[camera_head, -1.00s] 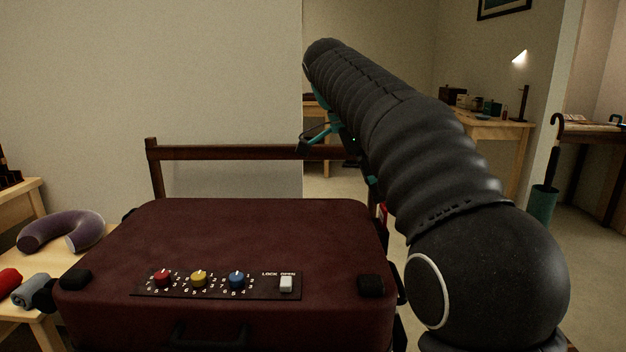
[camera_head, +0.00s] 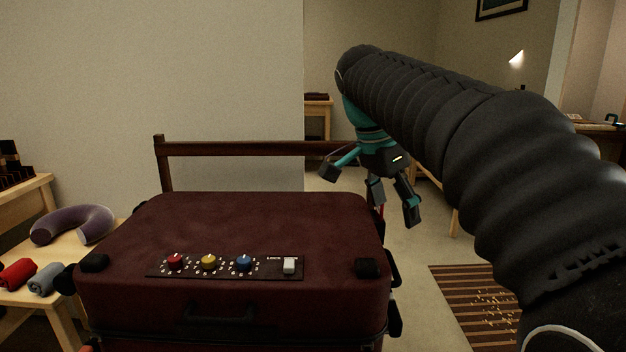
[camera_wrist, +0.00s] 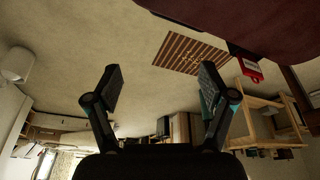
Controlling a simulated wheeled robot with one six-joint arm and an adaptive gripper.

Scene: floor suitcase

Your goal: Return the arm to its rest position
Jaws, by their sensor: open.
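My gripper (camera_head: 388,190) hangs below the end of my dark, ribbed arm in the head view, to the right of the maroon suitcase's back corner. Its teal and black fingers are spread and hold nothing. In the wrist view my gripper (camera_wrist: 160,88) shows two fingers wide apart with only floor and room between them. The suitcase (camera_head: 250,222) is closed and carries a panel with red, yellow and blue dials and a white switch (camera_head: 289,265). Part of the suitcase also shows at the top of the wrist view (camera_wrist: 240,18).
A wooden rail (camera_head: 240,149) runs behind the suitcase. A side table at left holds a purple neck pillow (camera_head: 72,226) and red and grey rolls. A striped mat (camera_head: 450,300) lies on the floor at right, partly hidden by my arm. A red tag (camera_wrist: 249,69) hangs by the suitcase.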

